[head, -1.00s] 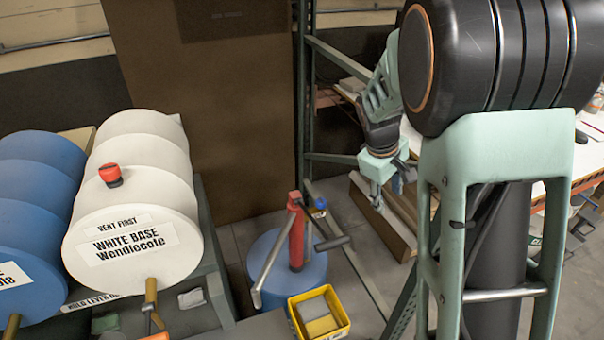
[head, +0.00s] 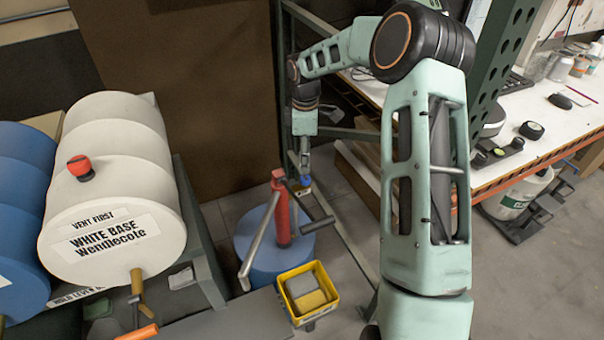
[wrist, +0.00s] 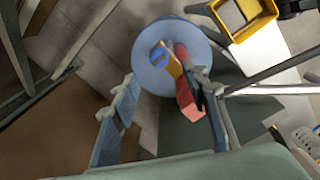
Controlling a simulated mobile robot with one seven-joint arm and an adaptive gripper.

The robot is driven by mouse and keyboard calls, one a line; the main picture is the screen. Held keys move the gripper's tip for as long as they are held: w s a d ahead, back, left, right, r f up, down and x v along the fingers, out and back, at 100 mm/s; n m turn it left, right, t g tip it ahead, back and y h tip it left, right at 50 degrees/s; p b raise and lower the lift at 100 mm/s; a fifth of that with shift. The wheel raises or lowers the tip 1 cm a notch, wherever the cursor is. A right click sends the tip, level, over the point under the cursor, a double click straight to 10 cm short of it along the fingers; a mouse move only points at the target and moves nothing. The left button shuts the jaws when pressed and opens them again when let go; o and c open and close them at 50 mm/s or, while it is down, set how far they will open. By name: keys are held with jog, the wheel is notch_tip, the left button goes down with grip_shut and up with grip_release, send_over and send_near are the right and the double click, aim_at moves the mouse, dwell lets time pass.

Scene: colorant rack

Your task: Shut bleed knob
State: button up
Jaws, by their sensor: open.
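The small blue knob (head: 306,181) sits on a brass-coloured fitting beside the red pump (head: 281,212), above the blue drum (head: 247,250). I take it for the bleed knob. In the wrist view the knob (wrist: 158,58) has a slot-like line across its top. My gripper (head: 304,172) points down just over the knob. In the wrist view my gripper (wrist: 166,80) is open, with the knob between and a little beyond the fingertips. The red pump body (wrist: 187,96) is close to the right finger and partly hidden by it. I cannot tell whether anything touches.
A yellow bin (head: 337,307) stands in front. The white drum (head: 112,180) with a red cap (head: 80,167) lies at left. A green rack post (head: 497,75) and white worktable (head: 545,115) are at right.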

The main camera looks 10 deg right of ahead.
aim_at(304, 177)
jog(key=f, duration=0.8)
jog(key=shift+w+f+p, duration=0.1)
jog(key=shift+w+p, duration=0.1)
jog(key=shift+p, duration=0.2)
grip_shut()
